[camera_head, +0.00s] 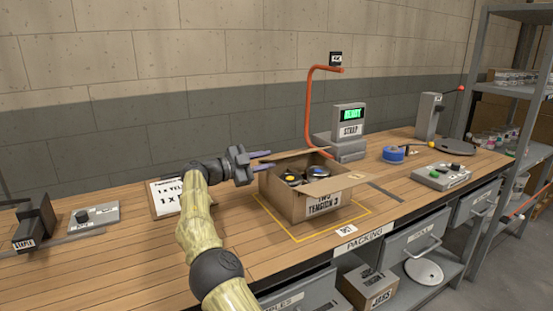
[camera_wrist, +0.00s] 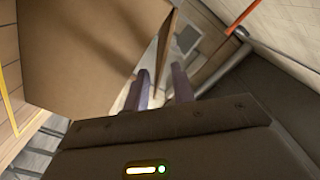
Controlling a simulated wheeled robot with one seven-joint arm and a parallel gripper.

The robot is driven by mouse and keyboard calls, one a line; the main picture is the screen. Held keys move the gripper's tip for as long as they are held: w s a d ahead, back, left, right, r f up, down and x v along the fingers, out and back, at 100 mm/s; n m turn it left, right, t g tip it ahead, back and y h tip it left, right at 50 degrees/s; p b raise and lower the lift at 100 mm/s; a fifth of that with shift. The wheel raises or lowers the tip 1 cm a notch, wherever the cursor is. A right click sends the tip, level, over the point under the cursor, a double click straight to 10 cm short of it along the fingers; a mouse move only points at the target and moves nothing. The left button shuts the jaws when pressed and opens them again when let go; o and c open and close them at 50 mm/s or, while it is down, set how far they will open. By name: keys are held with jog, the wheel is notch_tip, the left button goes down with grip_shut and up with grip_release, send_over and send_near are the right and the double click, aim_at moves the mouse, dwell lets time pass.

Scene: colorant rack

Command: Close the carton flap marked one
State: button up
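The brown carton (camera_head: 296,204) stands open on the bench, with round tins inside. Its front label reads "TWO TENSION 3". I cannot read a "one" mark on any flap. My gripper (camera_head: 270,160) is at the carton's upper left rear edge, fingers pointing right. In the wrist view, the two fingers (camera_wrist: 160,86) are apart, with a carton panel (camera_wrist: 88,52) close on the left.
Blue tape (camera_head: 393,154) and a control box (camera_head: 441,176) lie to the right. A stapler (camera_head: 36,222) and a white sign (camera_head: 168,198) are left. The bench in front is mostly clear.

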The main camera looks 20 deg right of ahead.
jog(key=p+v, duration=0.2)
jog(key=v, duration=0.9)
jog(key=shift+s+a, duration=0.2)
jog(key=shift+a, duration=0.15)
jog(key=shift+f, duration=0.1)
